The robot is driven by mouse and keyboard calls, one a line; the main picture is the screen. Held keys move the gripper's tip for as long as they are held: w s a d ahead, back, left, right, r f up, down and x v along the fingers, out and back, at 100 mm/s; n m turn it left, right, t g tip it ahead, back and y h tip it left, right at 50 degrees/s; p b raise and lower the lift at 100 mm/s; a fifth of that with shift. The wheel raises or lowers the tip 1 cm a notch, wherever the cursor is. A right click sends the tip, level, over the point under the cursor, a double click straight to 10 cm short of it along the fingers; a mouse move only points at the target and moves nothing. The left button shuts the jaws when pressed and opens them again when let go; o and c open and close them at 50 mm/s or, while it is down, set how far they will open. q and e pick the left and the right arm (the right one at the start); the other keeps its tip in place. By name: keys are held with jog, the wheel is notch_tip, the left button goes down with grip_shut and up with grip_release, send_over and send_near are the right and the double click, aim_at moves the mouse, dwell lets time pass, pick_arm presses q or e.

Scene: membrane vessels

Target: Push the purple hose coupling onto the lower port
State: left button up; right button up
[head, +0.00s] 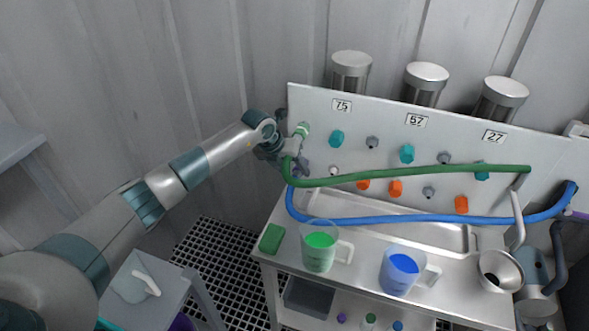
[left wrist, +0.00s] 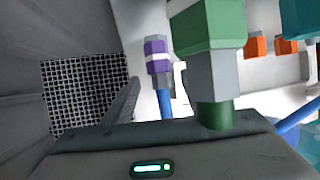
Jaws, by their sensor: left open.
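The purple hose coupling (left wrist: 157,58) has a white band and stands upright on the end of the blue hose in the left wrist view. In the head view the blue hose (head: 400,219) bends up at its left end, behind my left gripper. My left gripper (head: 275,150) is open at the panel's left end; one finger shows left of the coupling in the wrist view. The coupling appears beyond the fingers, not held. A green coupling (left wrist: 207,28) on the green hose (head: 400,175) stands close in front at the right. The lower port cannot be made out clearly. My right gripper is not seen.
The upright panel (head: 310,97) carries teal, grey and orange fittings and number labels. Below it lie a tray (head: 425,228), a green measuring jug (head: 318,258), a blue one (head: 397,283) and a green block (head: 271,238). The green hose crosses in front of the panel.

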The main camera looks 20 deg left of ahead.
pick_arm(q)
jog(key=shift+w+d+f, duration=0.15)
jog(key=shift+w+f, duration=0.05)
jog(key=shift+f, duration=0.4)
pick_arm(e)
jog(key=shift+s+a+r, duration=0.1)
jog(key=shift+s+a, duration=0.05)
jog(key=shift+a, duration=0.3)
pick_arm(q)
jog(key=c, duration=0.9)
grip_shut()
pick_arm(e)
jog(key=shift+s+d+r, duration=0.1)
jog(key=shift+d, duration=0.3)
pick_arm(q)
jog(key=shift+s, duration=0.1)
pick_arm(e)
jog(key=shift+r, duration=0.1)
